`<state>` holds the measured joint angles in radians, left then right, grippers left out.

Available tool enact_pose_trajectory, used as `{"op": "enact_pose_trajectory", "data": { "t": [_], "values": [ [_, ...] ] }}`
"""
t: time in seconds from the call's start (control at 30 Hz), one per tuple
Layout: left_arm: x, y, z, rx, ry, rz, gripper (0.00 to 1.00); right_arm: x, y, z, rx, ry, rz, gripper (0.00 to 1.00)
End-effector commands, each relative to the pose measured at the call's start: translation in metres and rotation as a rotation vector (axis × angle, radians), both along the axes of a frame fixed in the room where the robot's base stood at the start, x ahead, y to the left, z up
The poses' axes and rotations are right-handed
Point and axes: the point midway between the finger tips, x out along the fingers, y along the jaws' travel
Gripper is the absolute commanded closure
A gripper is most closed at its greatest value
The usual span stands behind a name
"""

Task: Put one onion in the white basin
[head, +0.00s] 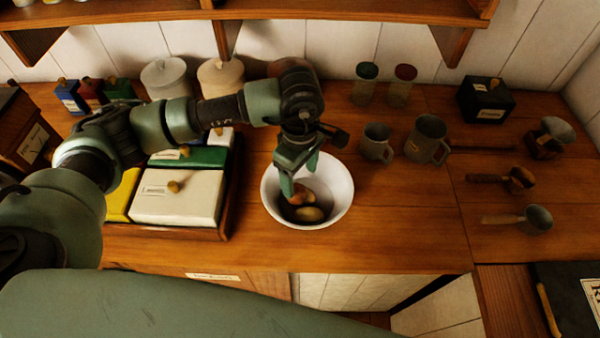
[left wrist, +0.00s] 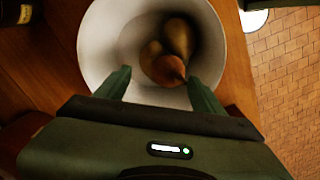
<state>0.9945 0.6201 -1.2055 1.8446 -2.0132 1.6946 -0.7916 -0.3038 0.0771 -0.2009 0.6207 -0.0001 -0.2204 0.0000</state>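The white basin (head: 344,190) stands on the wooden counter; its pale inside also shows in the left wrist view (left wrist: 100,45). At least two brownish-yellow onion-like things lie in it: one (head: 302,197) beside another (head: 310,214). In the left wrist view they touch, a longer one (left wrist: 178,36) and a redder one (left wrist: 168,70). My left gripper (head: 300,178) points down over the basin. Its fingers are spread apart in the left wrist view (left wrist: 160,88), with nothing clamped between them. My right gripper is not in view.
A wooden tray with lidded boxes (head: 178,197) stands left of the basin. Metal mugs (head: 427,140) and shaker jars (head: 366,85) stand to the right and behind. Scoops (head: 533,219) lie farther right. A shelf (head: 350,8) hangs above the back.

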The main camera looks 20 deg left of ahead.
Motion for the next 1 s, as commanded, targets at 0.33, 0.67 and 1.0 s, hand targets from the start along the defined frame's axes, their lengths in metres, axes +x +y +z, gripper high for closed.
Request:
{"op": "enact_pose_trajectory", "data": {
  "t": [0.33,0.67,1.0],
  "values": [
    [0.002,0.000,0.014,-0.002,-0.005,0.002,0.32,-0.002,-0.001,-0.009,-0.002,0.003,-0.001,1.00],
    [0.001,0.000,0.067,-0.001,-0.004,-0.001,0.32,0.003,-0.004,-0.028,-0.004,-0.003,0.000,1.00],
    [0.000,0.000,0.078,0.000,0.000,0.000,0.32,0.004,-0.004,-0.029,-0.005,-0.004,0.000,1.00]
  ]
}}
